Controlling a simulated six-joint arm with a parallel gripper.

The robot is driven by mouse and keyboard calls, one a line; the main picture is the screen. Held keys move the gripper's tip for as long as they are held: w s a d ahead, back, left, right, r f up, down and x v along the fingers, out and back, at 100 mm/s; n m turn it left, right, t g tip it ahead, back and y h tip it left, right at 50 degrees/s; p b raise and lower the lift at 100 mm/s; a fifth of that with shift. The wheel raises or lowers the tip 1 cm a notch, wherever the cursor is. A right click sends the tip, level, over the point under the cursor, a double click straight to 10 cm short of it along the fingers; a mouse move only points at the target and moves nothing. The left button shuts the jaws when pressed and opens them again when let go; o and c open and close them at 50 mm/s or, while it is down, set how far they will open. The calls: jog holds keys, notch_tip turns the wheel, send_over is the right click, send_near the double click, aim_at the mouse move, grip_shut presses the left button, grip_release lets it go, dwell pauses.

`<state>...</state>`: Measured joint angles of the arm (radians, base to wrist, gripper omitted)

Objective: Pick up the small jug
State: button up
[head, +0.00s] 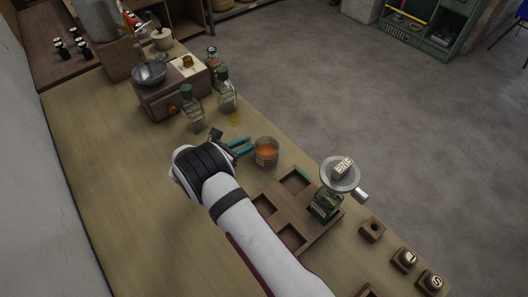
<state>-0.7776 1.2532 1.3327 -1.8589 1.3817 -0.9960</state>
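I cannot tell for certain which vessel is the small jug. A clear glass vessel with orange contents (266,153) stands upright on the wooden table, right of my gripper. My gripper (245,146) has two teal fingers pointing right toward it. They look apart with nothing between them, and they seem close to the glass; whether they touch it is unclear. Glass bottles with dark green tops stand farther back, one at left (193,112) and one at right (227,98). My white arm covers part of the table in front.
A wooden box (160,107) bears a metal bowl (149,73). A divided wooden tray (265,206) lies right of my arm. A scale-like stand (341,174) carries a lettered block. Small wooden blocks (372,229) sit near the right edge. The table's left side (110,170) is clear.

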grip_shut()
dwell(1.4)
